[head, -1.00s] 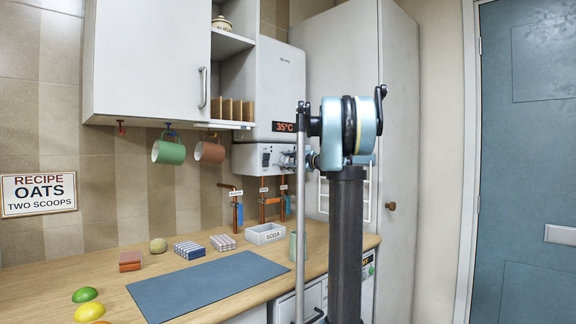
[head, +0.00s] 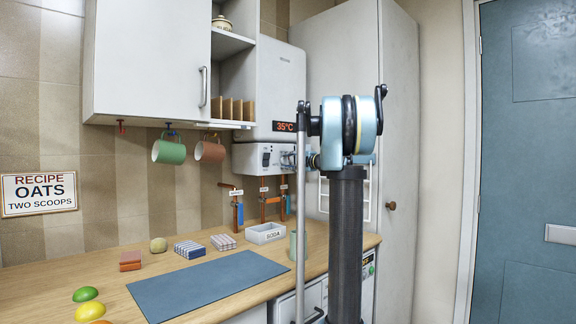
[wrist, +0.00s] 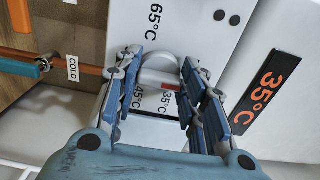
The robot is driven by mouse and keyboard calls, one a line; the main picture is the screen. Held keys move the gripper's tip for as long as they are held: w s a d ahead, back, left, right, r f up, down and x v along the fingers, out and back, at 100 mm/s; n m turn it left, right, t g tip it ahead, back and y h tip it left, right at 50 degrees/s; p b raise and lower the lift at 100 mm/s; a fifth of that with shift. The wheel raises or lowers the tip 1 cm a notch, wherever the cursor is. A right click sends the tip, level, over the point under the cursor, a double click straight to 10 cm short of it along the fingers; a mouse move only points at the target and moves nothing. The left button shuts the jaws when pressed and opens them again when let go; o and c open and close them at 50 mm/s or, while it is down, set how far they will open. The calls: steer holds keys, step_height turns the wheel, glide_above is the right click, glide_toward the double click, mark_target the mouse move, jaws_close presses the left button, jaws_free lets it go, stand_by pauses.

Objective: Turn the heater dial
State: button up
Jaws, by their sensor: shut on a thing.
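The heater (head: 280,85) is a white box on the wall in the head view, with a control panel (head: 262,157) below it. Its display (head: 284,127) reads 35°C, as does the display in the wrist view (wrist: 266,92). The white dial (wrist: 160,78) sits on a panel marked 65°C, 45°C and 35°C; a red mark shows near the 35°C label. My gripper (wrist: 160,66) is shut on the dial, with its blue fingers on either side of it. In the head view my gripper (head: 311,161) is small and partly hidden by my arm.
Labelled copper pipes (head: 262,207) run below the heater. A soda box (head: 265,233) stands on the counter beneath. A tall cabinet (head: 400,110) is on the right.

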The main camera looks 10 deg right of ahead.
steer(key=shift+s+a+f, duration=0.1)
steer(key=shift+s+f, duration=0.05)
steer(key=shift+f, duration=0.05)
steer(key=o, duration=1.1)
steer(key=shift+c, duration=0.2)
steer(key=shift+r, duration=0.1)
steer(key=v, duration=1.2)
